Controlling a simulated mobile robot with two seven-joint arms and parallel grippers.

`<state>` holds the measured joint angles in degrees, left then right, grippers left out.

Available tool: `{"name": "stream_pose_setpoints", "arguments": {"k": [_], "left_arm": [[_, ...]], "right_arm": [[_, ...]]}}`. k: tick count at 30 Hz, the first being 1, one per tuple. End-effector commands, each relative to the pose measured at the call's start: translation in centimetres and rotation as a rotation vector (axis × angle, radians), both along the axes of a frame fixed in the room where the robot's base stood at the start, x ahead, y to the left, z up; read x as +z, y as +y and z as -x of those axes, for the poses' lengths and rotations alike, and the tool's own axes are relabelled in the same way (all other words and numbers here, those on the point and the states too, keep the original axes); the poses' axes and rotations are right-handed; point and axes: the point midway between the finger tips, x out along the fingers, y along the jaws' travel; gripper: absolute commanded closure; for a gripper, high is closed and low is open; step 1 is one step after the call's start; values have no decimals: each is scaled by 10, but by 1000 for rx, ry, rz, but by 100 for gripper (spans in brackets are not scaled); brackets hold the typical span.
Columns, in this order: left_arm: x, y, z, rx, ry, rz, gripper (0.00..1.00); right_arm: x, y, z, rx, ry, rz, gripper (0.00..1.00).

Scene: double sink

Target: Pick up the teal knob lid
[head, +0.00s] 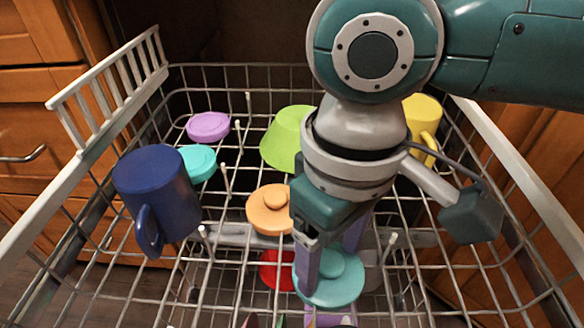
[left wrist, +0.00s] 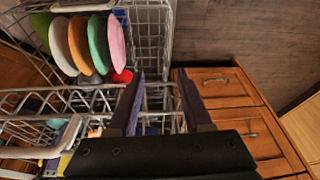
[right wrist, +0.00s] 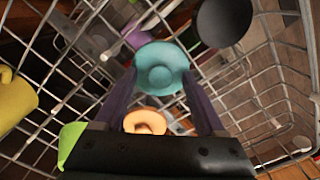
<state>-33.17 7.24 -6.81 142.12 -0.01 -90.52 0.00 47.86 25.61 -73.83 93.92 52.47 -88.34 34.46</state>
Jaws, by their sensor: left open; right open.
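The teal knob lid (head: 340,285) lies in the dish rack at the front, right of the middle, in the head view. In the right wrist view the teal knob lid (right wrist: 160,68) shows its round knob and sits between and just beyond the fingertips. My right gripper (head: 328,256) points down over the lid, open, with its fingers hiding part of it. Its two fingers (right wrist: 157,84) stand apart with nothing held; whether they touch the lid I cannot tell. My left gripper (left wrist: 159,82) is open and empty, seen only in its own wrist view.
An orange knob lid (head: 268,208) lies just behind the teal one, and a red item (head: 275,270) beside it. A blue mug (head: 155,195), teal lid (head: 197,162), purple lid (head: 208,126), green cup (head: 285,140) and yellow mug (head: 423,118) stand around. Wire prongs rise between them.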

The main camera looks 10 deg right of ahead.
Motion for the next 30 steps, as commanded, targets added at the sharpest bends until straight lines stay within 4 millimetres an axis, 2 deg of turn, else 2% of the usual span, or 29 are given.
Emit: {"name": "stream_pose_setpoints", "arguments": {"k": [6,25,30], "left_arm": [[0,-1,0,1,1,3,50],[0,-3,0,6,2,11,50],[0,-3,0,4,2,9,50]], "right_arm": [[0,0,0,1,-1,0,29],[0,0,0,1,0,-1,100],[0,0,0,1,-1,0,100]]}}
